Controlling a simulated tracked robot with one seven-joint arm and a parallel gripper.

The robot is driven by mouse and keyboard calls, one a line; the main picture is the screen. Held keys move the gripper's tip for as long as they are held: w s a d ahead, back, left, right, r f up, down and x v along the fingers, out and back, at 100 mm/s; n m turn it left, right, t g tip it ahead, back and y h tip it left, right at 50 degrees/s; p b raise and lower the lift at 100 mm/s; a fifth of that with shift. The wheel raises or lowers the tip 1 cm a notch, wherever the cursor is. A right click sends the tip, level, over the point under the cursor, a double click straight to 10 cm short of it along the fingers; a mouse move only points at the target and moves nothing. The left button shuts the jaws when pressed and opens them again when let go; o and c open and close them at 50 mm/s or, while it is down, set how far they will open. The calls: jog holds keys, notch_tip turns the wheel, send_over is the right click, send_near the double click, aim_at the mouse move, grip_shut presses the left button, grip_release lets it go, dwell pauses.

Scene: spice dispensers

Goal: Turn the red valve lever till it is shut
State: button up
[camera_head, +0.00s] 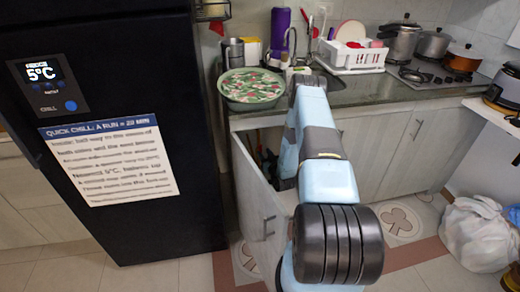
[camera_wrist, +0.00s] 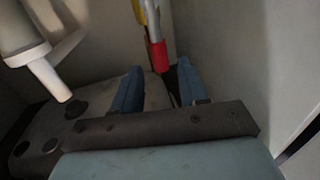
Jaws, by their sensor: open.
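In the wrist view my gripper (camera_wrist: 160,67) is open, with one blue finger on each side. The red end of the valve lever (camera_wrist: 159,57) shows between the fingertips, with a grey shaft above it and a yellow part beside the shaft at the top edge. I cannot tell whether a finger touches the red end. The rest of the valve is out of the frame. In the head view my arm reaches into the open cabinet under the sink, and its own links and the cabinet hide the gripper and the valve.
In the wrist view a white pipe (camera_wrist: 48,77) hangs at the left, and a pale panel (camera_wrist: 250,60) stands close on the right. In the head view the cabinet door (camera_head: 258,198) stands open left of my arm. A black fridge (camera_head: 110,225) is further left.

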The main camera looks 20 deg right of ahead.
aim_at(261, 149)
jog(key=shift+w, duration=2.8)
jog(key=shift+c, duration=0.4)
grip_shut()
